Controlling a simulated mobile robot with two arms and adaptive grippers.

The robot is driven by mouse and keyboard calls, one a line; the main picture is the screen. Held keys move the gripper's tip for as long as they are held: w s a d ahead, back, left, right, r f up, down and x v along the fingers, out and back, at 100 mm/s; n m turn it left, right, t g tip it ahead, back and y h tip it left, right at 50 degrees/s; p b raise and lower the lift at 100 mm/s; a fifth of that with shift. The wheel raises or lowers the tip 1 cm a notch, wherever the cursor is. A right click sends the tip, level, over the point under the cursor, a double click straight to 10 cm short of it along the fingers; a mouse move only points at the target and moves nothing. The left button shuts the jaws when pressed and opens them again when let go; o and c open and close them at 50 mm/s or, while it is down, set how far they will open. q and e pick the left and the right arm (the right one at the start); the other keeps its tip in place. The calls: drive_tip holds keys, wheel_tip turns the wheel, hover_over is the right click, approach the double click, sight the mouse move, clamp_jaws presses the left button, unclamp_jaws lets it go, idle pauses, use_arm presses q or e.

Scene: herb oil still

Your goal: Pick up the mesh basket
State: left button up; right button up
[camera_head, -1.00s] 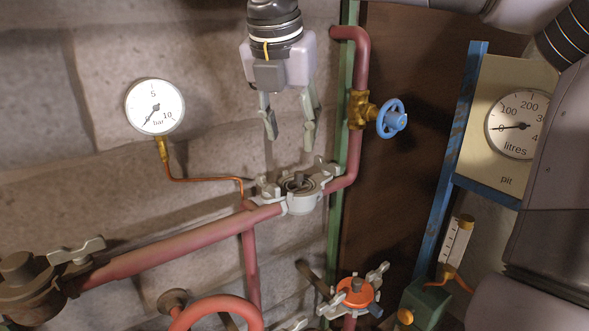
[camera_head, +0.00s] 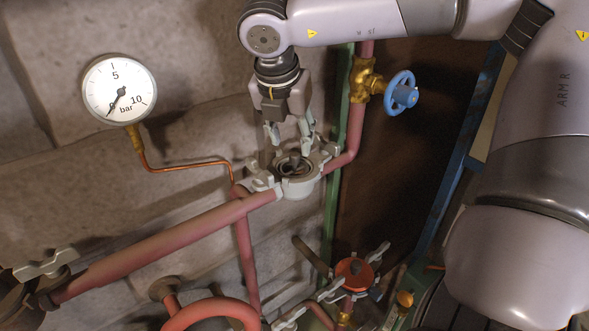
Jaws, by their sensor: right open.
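An open grey strainer housing (camera_head: 299,188) sits on the red pipe run near the middle of the head view. Inside its round mouth is a dark piece with a small upright part (camera_head: 295,162); it may be the mesh basket, but no mesh can be made out. My right gripper (camera_head: 289,139) points down just above the mouth, open, with its fingers apart and nothing clearly between them. Whether the fingertips touch the dark piece cannot be told. My left gripper is not in view.
Grey clamp lugs stand out around the housing. A blue handwheel valve (camera_head: 401,93) and a green post (camera_head: 332,218) are close on the right. A bar gauge (camera_head: 119,90) is at the left, and an orange-capped fitting (camera_head: 354,272) is below.

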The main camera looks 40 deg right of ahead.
sight(294, 155)
drive_tip(key=shift+f, duration=0.35)
drive_tip(key=p+x, duration=0.3)
drive_tip(key=x, duration=0.1)
drive_tip(key=shift+w+d+f, duration=0.15)
drive_tip(key=shift+w, duration=0.05)
drive_tip(key=shift+d+f, duration=0.15)
drive_tip(key=shift+f, duration=0.25)
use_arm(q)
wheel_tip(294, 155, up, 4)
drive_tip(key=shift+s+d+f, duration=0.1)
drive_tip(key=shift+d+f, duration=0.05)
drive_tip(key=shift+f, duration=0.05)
use_arm(e)
drive_tip(key=shift+c, duration=0.8)
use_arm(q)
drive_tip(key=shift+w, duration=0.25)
use_arm(e)
clamp_jaws()
drive_tip(key=shift+r, duration=0.1)
